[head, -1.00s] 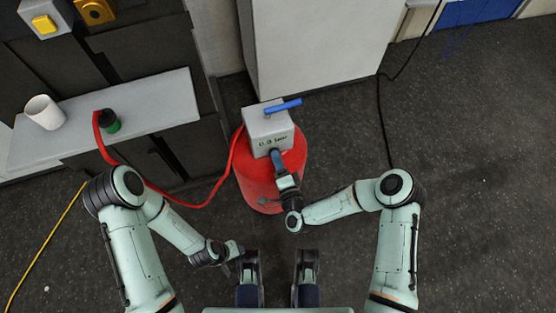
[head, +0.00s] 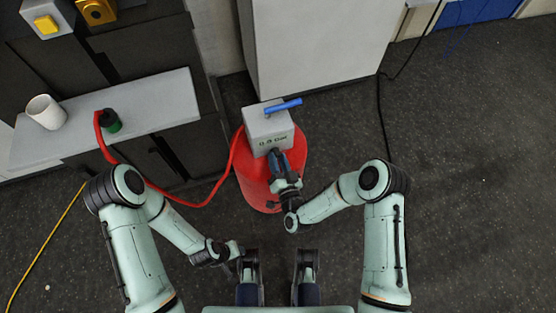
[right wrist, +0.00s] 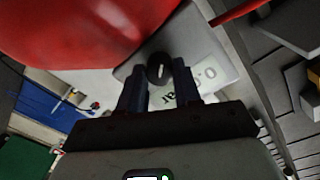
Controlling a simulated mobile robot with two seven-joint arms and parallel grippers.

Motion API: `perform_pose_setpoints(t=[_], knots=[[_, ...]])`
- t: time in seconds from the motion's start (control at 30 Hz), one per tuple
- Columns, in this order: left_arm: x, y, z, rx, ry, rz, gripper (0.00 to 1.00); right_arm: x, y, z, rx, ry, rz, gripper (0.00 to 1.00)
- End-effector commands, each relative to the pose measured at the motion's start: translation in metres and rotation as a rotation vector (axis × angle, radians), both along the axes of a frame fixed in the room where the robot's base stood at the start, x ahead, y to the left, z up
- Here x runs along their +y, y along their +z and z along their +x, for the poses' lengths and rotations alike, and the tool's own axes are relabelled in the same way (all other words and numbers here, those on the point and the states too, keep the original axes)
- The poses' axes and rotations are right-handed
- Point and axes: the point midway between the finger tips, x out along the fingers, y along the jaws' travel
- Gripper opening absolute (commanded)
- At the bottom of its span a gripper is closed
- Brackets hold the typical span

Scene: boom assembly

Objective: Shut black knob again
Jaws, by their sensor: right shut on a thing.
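The black knob (right wrist: 158,68) with a pale mark sits on the front of a grey box (head: 268,130), low on its labelled face. My right gripper (head: 279,158) is shut on the knob, with one finger on each side of it. In the head view the gripper hides the knob. The box stands on a red tank (head: 254,176). Its reading is blurred in the head view and partly covered by a finger in the right wrist view. My left gripper (head: 238,254) hangs low, away from the box; its jaws are too small to tell.
A blue lever (head: 283,107) lies across the box top. A red hose (head: 188,204) runs from the box to a black and green fitting (head: 110,121) on the grey shelf (head: 160,108), near a white mug (head: 46,111). A white cabinet (head: 320,45) stands behind. Floor at right is clear.

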Motion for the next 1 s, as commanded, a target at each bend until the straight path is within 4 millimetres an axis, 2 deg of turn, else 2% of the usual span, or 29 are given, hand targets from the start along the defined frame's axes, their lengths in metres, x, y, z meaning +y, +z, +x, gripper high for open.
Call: perform_pose_setpoints(t=[0.3,0.77,0.8,0.83,0.87,1.0], knots=[[0.0003,-0.0001,0.0004,-0.001,0.0,0.0,0.43,-0.0016,0.0002,0.0006,-0.029,-0.005,-0.087,0.02],[0.0004,-0.0001,0.0007,-0.002,0.001,0.001,0.43,-0.0017,0.0004,0.0007,-0.034,-0.004,-0.097,0.02],[0.0003,-0.0001,0.0006,-0.002,0.001,0.001,0.43,-0.0015,0.0004,0.0007,-0.033,-0.004,-0.097,0.43],[0.0003,-0.0001,0.0006,-0.002,0.001,0.001,0.43,-0.0015,0.0004,0.0007,-0.033,-0.004,-0.097,0.52],[0.0002,-0.0001,0.0007,-0.002,0.001,0.001,0.43,-0.0014,0.0004,0.0006,-0.033,-0.004,-0.097,0.58],[0.0003,-0.0001,0.0006,-0.002,0.001,0.001,0.43,-0.0008,0.0003,0.0004,-0.032,-0.002,-0.096,0.58]])
